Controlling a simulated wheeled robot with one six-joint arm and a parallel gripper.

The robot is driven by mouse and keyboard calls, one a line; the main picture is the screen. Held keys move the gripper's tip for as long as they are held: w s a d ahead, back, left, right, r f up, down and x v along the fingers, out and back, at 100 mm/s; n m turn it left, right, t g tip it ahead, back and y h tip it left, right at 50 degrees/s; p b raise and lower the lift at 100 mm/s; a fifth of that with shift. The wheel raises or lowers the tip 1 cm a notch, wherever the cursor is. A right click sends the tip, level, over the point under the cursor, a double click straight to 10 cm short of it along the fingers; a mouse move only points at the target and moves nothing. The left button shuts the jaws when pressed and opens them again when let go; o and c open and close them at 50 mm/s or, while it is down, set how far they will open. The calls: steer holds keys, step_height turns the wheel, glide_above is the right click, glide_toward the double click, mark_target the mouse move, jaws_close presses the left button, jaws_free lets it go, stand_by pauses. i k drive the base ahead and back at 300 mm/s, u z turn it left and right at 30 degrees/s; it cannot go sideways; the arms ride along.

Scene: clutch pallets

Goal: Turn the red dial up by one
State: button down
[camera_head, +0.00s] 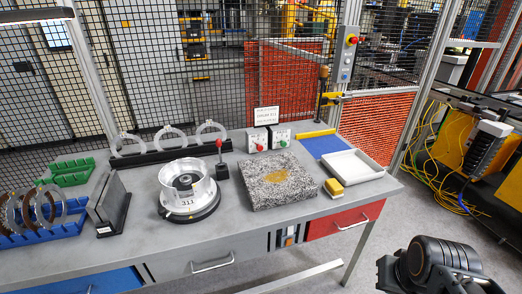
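The red dial (259,147) is a small red knob low on the front of a white box (256,136) at the back of the grey workbench. A matching white box with a green dial (283,143) stands just to its right. The marks on both boxes are too small to read, so I cannot tell the red dial's setting. Part of my black arm shows at the lower right, off the bench and well apart from the dials. No gripper fingers show, and nothing touches the red dial.
A speckled stone slab (276,184) lies in front of the dials. A red-knobbed lever (220,160) stands left, beside a round metal housing (187,185). A white tray (352,166) and yellow block (334,187) are right. A small sign (266,115) stands behind. Wire mesh closes the back.

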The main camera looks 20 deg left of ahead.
mark_target(259, 147)
steer(key=u, duration=0.6)
steer(key=i, duration=1.15)
steer(key=u, duration=1)
